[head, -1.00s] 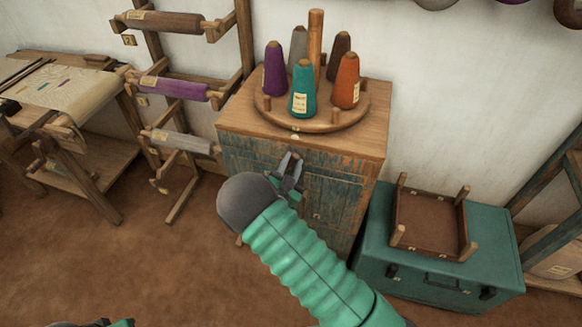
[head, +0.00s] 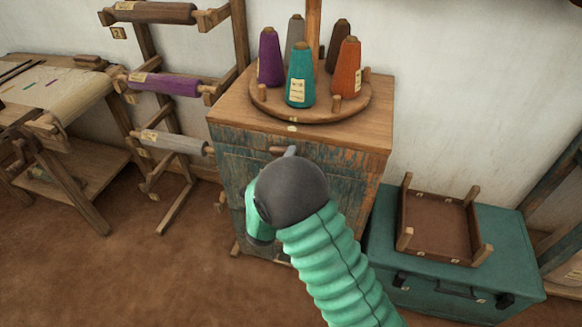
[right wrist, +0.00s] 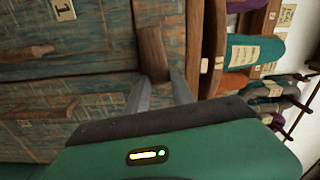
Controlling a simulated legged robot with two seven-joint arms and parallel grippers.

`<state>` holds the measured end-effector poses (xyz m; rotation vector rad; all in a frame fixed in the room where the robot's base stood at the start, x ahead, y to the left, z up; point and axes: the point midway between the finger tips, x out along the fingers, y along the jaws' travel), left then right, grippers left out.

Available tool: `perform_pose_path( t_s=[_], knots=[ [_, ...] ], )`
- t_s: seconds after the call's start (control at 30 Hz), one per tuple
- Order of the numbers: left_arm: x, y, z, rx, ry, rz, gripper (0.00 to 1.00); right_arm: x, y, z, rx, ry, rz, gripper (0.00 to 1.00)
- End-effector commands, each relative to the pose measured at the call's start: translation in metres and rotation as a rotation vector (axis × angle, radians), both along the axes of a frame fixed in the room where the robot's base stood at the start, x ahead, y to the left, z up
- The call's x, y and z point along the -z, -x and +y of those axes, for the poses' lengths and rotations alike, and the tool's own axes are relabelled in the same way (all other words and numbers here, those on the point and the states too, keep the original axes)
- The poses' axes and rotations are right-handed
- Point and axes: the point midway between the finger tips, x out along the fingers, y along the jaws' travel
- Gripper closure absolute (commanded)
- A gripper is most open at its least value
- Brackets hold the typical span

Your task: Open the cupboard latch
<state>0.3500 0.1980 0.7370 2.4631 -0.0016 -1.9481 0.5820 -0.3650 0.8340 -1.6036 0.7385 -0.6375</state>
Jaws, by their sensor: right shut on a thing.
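The cupboard (head: 345,185) has worn blue-green wooden doors and a plain wooden top. Its latch is a short brown wooden bar (right wrist: 152,52) near the top edge of the doors; in the head view only a small piece of it (head: 278,150) shows, lying roughly level. My right gripper (right wrist: 158,84) is shut on the latch, one grey finger on each side of its near end. In the head view my right gripper (head: 290,152) is mostly hidden behind my dark round wrist. My left gripper is not in view.
A round wooden stand (head: 330,112) with several yarn cones sits on the cupboard. A teal chest (head: 500,240) with an upturned stool (head: 440,225) stands to the right. A roller rack (head: 160,84) is to the left. The wrist view shows two wooden door handles (right wrist: 40,52) (right wrist: 45,111).

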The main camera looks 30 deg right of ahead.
Motion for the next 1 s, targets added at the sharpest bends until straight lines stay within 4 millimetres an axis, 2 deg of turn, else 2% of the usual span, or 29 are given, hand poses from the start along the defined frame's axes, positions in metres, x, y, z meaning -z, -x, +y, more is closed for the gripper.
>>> perform_pose_path(
  t_s=[0.03, 0.3, 0.87, 0.9, 1.0],
  knots=[
    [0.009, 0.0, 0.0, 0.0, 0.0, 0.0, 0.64, 0.001, -0.002, 0.0, -0.002, -0.015, -0.03, 1.0],
    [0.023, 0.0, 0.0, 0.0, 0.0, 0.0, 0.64, 0.0, -0.002, 0.0, -0.005, -0.087, -0.111, 1.0],
    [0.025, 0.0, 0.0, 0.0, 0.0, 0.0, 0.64, -0.002, -0.002, 0.001, -0.006, -0.108, -0.135, 1.0],
    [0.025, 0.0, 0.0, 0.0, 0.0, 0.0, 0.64, -0.002, -0.002, 0.001, -0.006, -0.108, -0.135, 0.68],
    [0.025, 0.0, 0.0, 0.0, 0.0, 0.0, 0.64, -0.001, -0.002, 0.001, -0.005, -0.108, -0.133, 0.55]
  ],
)
